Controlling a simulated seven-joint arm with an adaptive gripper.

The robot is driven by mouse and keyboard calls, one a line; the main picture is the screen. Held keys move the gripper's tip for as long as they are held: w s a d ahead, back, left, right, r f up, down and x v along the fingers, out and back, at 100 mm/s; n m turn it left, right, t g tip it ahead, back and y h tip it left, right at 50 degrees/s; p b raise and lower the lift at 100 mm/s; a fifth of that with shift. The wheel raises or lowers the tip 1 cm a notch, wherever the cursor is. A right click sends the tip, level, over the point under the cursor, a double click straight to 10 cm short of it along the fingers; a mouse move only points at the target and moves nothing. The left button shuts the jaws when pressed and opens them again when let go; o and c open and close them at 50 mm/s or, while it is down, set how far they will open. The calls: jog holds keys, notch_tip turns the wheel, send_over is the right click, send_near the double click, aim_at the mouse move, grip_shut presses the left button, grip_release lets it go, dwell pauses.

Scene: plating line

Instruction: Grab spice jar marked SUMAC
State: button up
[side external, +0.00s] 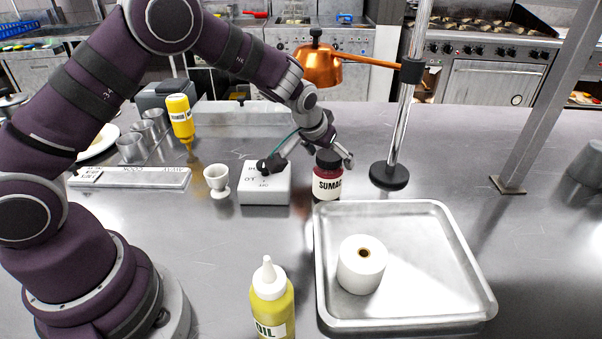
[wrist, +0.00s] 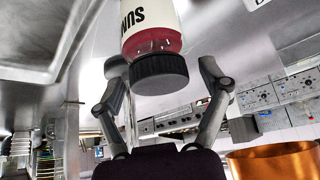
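The SUMAC spice jar (side external: 327,184) has a dark lid, a red body and a white label. It stands upright on the steel counter, just behind the metal tray, in the side view. In the wrist view the jar (wrist: 151,40) shows upside down, its black lid toward me. My gripper (side external: 308,164) is open, its fingers spread wide at the jar's lid height. In the wrist view the fingers (wrist: 162,66) sit on either side of the jar with visible gaps. The jar is not held.
A white box with a black knob (side external: 265,190) stands left of the jar, close to one finger. The metal tray (side external: 455,235) holds a white roll (side external: 362,265). A pole on a round black base (side external: 389,176) stands to the right. An egg cup (side external: 216,180) and oil bottle (side external: 271,298) stand nearby.

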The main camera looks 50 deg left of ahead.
jog(key=c, duration=1.1)
jog(key=shift+o, duration=0.2)
